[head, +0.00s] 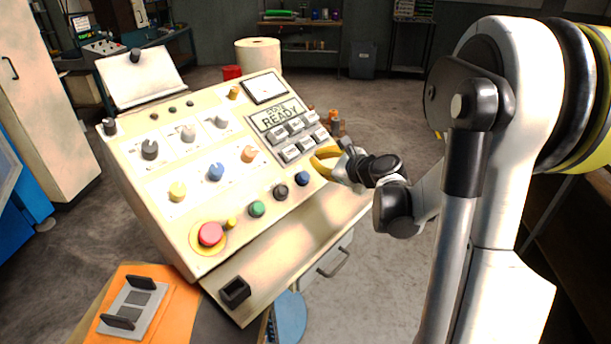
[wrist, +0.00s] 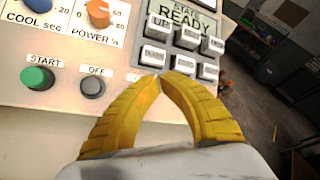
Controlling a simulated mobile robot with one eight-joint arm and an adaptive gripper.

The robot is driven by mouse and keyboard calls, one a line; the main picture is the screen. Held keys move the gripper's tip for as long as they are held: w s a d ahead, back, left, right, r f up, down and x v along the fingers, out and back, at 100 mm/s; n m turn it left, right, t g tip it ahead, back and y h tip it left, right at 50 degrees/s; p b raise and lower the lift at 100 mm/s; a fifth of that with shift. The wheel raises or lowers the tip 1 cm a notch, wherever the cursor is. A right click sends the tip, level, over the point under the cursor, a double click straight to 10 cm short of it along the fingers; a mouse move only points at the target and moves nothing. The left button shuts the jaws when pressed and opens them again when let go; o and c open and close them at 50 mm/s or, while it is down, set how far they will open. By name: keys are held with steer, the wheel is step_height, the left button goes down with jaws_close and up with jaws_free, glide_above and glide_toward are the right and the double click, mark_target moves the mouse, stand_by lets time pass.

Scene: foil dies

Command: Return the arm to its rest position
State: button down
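My gripper (wrist: 160,82) has two yellow fingers whose tips meet in the wrist view, with nothing seen between them. In the head view my gripper (head: 314,159) is in front of the control panel's right side, close to the grey keypad buttons (head: 290,152). I cannot tell whether it touches them. My white and black arm reaches in from the right of the head view. The beige control panel (head: 150,190) has a display (head: 280,114) that reads READY. In the wrist view, the green START button (wrist: 38,79) and the grey OFF button (wrist: 92,87) lie left of my fingers.
A red emergency button (head: 210,234) is low on the panel. An orange mat (head: 175,315) with a grey fixture (head: 133,308) lies at the lower left. A beige cabinet (head: 45,100) stands at the left. Open floor (head: 390,95) lies behind the panel.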

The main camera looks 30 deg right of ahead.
stand_by(0.3)
steer(key=s+a+r+n+g, duration=0.2)
steer(key=s+a+n+g, duration=0.3)
steer(key=s+a+n, duration=0.9)
steer(key=s+a+f+n+g+h, duration=0.1)
steer(key=s+a+n, duration=0.1)
steer(key=s+n, duration=0.4)
steer(key=s+a+n+g+h, duration=0.1)
steer(key=s+a+n, duration=0.2)
steer(key=s+n, duration=0.4)
steer(key=shift+f+n, duration=0.4)
